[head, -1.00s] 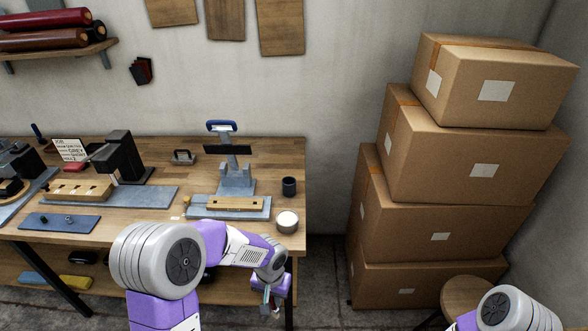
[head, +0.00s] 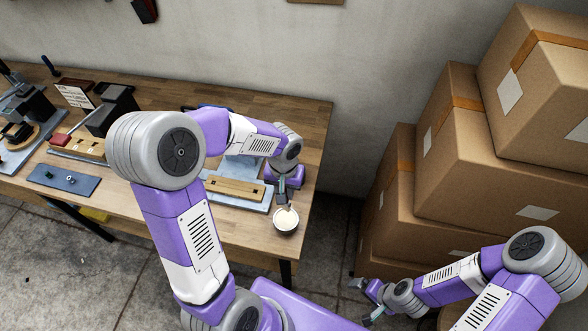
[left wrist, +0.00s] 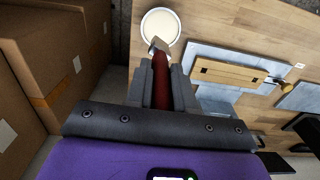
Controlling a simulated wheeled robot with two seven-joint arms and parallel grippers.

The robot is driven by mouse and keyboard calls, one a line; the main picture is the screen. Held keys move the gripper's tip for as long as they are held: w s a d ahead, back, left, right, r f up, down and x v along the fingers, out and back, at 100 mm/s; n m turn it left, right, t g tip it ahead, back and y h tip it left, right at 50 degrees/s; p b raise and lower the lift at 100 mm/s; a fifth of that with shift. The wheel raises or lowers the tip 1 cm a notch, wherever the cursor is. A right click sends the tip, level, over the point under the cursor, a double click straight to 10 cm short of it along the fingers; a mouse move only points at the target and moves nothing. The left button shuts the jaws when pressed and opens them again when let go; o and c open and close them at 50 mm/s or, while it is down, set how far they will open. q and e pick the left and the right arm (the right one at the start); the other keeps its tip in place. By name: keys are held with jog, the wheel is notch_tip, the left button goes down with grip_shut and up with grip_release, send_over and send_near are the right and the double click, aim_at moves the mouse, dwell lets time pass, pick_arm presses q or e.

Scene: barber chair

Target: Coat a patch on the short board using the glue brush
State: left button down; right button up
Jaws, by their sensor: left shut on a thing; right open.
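My left gripper (head: 285,193) is shut on the red-handled glue brush (left wrist: 161,75). It holds the brush at the table's right front corner, with the bristle end over the pot of cream glue (head: 286,221). In the left wrist view the brush tip overlaps the pot's near rim (left wrist: 160,41); I cannot tell whether it touches the glue. A short wooden board (head: 236,188) lies on a grey metal base just left of the pot, and also shows in the left wrist view (left wrist: 228,72). My right gripper (head: 362,303) is open and empty, low at the right, away from the table.
Stacked cardboard boxes (head: 440,155) stand right of the table. Another wooden board (head: 88,148) with dark holes lies on the left station, near a blue mat (head: 64,180). My left arm hides part of the table's middle. The wooden tabletop (head: 300,125) behind the gripper is clear.

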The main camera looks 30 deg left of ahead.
pick_arm(q)
jog(key=shift+s+f+b, duration=0.4)
jog(key=shift+f+b, duration=0.25)
jog(key=shift+f, duration=0.1)
jog(key=shift+w+f+b, duration=0.15)
jog(key=shift+f+b, duration=1.45)
jog(key=shift+f, duration=0.6)
jog(key=shift+f+b, duration=0.6)
jog(key=shift+b, duration=0.05)
jog(key=shift+r+p, duration=2.65)
jog(key=shift+r, duration=0.95)
